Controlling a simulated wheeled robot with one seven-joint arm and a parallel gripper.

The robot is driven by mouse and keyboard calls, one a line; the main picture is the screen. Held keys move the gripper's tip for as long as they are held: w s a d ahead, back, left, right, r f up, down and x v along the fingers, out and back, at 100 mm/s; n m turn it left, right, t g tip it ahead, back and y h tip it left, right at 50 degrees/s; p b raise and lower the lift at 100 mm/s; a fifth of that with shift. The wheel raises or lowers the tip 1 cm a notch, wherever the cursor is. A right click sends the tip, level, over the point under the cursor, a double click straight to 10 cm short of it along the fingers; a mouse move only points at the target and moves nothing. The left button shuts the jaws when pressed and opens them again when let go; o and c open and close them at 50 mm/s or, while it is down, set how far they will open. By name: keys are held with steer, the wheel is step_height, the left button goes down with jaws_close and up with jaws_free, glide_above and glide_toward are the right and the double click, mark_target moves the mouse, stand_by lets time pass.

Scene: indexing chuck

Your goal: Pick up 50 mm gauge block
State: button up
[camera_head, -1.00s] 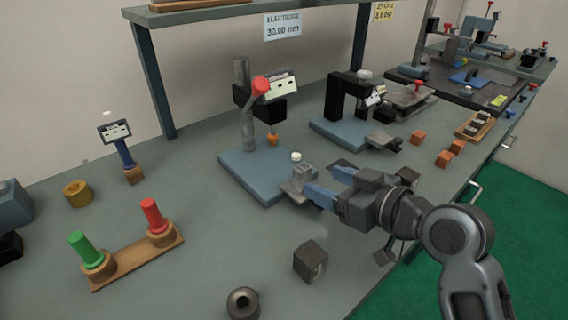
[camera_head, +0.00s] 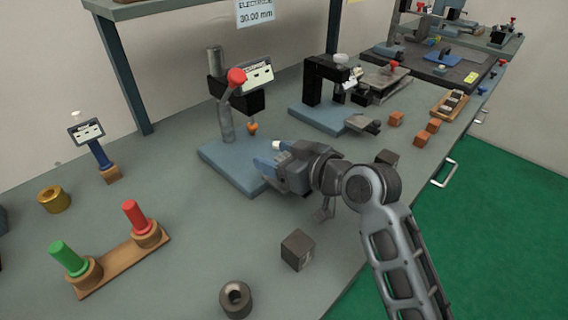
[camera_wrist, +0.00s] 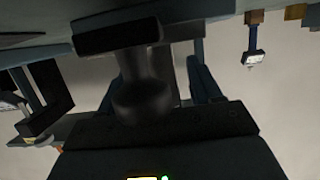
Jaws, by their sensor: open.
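I cannot tell the 50 mm gauge block apart in these frames. A wooden tray (camera_head: 449,105) at the right edge of the bench holds several small grey and pale pieces, too small to identify. My gripper (camera_head: 266,165) is over the blue base (camera_head: 222,167) of the red-knobbed gauge stand (camera_head: 227,110), far to the left of that tray.
A second blue-based stand (camera_head: 318,115) is behind and right of my gripper. Orange cubes (camera_head: 421,138) lie near the tray. A dark block (camera_head: 298,250) and a grey ring (camera_head: 236,299) lie in front. A wooden rack (camera_head: 122,263) holds green and red plugs.

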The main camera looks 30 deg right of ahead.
jaws_close()
stand_by(0.5)
steer(key=shift+r, duration=0.15)
